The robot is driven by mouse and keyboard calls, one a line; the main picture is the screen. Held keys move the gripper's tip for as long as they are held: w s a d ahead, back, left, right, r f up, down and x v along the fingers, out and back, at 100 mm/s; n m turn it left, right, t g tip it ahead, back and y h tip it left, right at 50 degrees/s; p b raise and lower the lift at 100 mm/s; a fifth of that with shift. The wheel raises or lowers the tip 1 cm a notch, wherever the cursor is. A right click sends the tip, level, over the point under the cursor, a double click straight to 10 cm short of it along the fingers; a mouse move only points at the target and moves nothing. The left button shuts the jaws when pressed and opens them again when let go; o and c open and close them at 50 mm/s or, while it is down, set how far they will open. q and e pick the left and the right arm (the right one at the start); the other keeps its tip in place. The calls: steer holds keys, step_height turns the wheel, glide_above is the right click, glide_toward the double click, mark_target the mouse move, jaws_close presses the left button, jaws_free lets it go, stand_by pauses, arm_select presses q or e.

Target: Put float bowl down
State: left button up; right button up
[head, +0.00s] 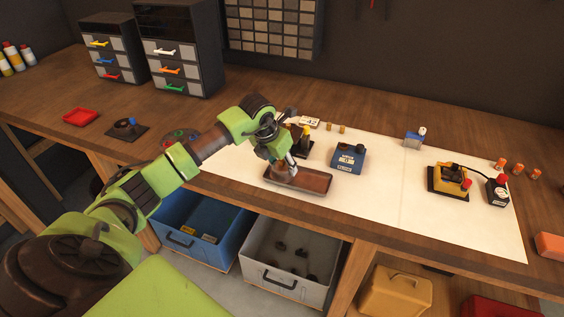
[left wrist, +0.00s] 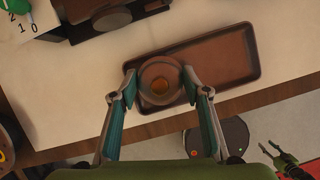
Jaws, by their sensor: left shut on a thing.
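My left gripper (head: 286,165) is shut on a round brown float bowl (left wrist: 160,82), with one finger on each side of it. The bowl has an orange-brown spot in its middle. It is over the left end of a shallow brown tray (head: 312,183), whose right part is bare in the left wrist view (left wrist: 235,60). I cannot tell whether the bowl touches the tray floor. In the head view the gripper mostly hides the bowl.
The tray lies near the front edge of the white mat (head: 380,205). A blue box (head: 348,158) stands right of it. A yellow device (head: 448,181) and a black box (head: 497,191) are farther right. Blue (head: 200,226) and grey (head: 290,257) bins sit below the bench. Mid-mat is clear.

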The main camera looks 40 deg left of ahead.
arm_select(q)
steer(key=shift+f, duration=0.1)
steer(key=o, duration=0.7)
steer(key=shift+f, duration=0.1)
steer(key=o, duration=0.4)
steer(key=shift+o, duration=0.2)
